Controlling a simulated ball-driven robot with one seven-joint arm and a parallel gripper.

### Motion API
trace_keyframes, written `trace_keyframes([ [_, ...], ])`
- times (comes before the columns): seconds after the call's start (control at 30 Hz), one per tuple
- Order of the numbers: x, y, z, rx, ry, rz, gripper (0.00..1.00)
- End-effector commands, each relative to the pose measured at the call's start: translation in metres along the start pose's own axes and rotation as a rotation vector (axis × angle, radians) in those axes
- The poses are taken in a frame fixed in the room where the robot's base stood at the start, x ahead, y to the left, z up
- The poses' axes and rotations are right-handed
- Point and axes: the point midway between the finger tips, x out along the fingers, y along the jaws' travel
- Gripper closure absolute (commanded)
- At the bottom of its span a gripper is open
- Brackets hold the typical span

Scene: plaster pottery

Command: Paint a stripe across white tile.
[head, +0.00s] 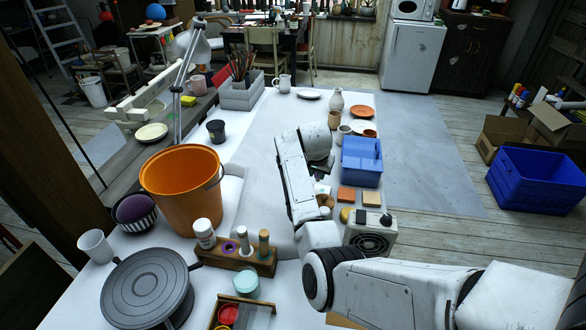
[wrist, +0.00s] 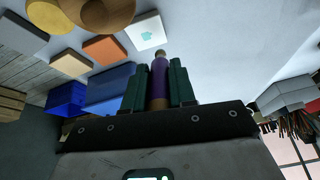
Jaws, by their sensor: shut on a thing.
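My gripper (wrist: 157,70) has dark green fingers, shut on a slim brush (wrist: 160,78) with a purple and brown body. The brush's pale tip points away from the gripper. The white tile (wrist: 148,37) lies just beyond the tip in the wrist view, with a small teal paint patch near its middle. I cannot tell whether the tip touches the tile. In the head view a bit of the tile (head: 321,188) shows beside my arm, which hides most of the gripper and brush.
An orange tile (wrist: 104,49) and a tan tile (wrist: 71,63) lie beside the white tile. A blue bin (head: 362,161) stands behind them. A small grey heater-like box (head: 371,232) stands nearer. Round wooden pieces (wrist: 108,14) sit close by. An orange bucket (head: 184,190) is at left.

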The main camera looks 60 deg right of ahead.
Motion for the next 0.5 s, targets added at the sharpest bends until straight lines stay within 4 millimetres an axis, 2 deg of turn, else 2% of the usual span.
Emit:
trace_keyframes([
  [0.5,0.013,0.001,0.006,0.000,0.004,0.001,1.00],
])
